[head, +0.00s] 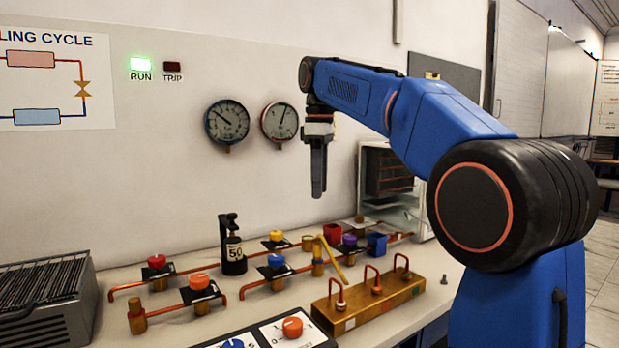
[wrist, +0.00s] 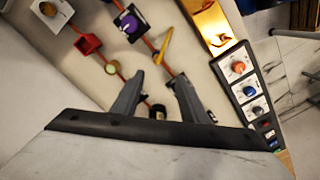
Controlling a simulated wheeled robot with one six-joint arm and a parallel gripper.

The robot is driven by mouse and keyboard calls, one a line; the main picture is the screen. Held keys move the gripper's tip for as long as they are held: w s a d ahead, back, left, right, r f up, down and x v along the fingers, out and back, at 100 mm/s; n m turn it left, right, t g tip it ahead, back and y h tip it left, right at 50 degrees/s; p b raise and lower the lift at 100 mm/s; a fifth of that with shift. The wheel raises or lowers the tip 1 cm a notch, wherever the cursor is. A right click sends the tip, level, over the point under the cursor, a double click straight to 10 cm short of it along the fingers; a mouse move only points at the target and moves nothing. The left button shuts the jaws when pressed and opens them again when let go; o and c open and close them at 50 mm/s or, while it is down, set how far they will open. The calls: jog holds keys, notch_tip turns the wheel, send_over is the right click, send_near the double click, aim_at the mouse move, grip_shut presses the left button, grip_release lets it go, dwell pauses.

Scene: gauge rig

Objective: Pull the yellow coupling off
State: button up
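A yellow bent piece (head: 336,256), which looks like the yellow coupling, sits at a brass fitting (head: 318,268) on the bench in the head view. In the wrist view the yellow piece (wrist: 163,46) lies just beyond my fingertips, slanting near a copper pipe. My gripper (head: 318,192) points down, well above the bench and apart from the yellow piece. In the wrist view my gripper (wrist: 159,78) has its two fingers spread with nothing held between them. How the yellow piece joins the fitting is too small to tell.
A brass manifold (head: 372,305) with copper loops stands close in front. Valves with red (head: 156,261), blue (head: 276,260), purple (head: 350,240) and yellow (head: 276,235) knobs stand nearby. Gauges (head: 227,122) hang behind. Space above the pipes is free.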

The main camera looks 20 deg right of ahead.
aim_at(317, 238)
jog(key=f, duration=1.1)
jog(key=w+f, duration=0.1)
jog(key=f, duration=0.5)
jog(key=shift+a+f, duration=0.1)
grip_shut()
